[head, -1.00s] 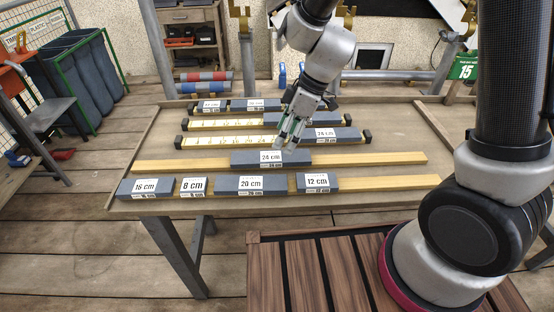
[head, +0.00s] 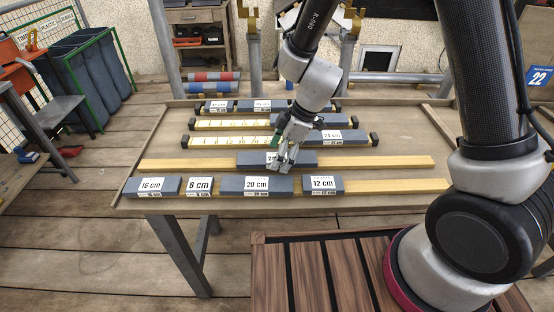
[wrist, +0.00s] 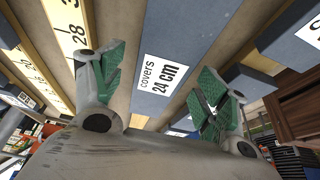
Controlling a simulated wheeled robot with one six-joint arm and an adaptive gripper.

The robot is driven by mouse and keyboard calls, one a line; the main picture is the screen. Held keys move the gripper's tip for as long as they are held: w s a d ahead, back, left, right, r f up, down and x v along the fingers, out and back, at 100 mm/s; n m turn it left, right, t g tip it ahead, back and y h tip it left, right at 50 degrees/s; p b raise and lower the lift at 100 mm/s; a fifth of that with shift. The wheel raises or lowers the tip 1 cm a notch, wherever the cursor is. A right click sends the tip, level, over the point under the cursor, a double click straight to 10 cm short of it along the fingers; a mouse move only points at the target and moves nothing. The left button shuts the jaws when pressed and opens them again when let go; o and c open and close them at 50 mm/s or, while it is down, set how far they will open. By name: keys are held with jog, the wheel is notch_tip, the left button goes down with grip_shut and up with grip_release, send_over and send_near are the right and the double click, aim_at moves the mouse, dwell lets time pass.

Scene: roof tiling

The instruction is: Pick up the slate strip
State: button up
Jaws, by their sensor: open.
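A grey slate strip labelled 24 cm (head: 305,160) lies flat on the middle wooden batten (head: 375,162). In the wrist view the strip (wrist: 190,35) runs between my two green-padded fingers, with its "covers 24 cm" label facing the camera. My gripper (head: 281,167) is open, low over the middle of this strip, with one finger on each side of it. In the head view the fingers hide part of its label. I cannot tell whether the fingers touch the strip.
Slate strips labelled 16 cm (head: 151,186), 8 cm (head: 199,186), 20 cm (head: 255,186) and 12 cm (head: 322,185) lie on the front batten, close to my gripper. Yellow measuring rules (head: 230,141) with more slates lie behind. The workbench's (head: 215,170) right side is largely clear.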

jog(key=shift+r, duration=0.1)
jog(key=c, duration=1.3)
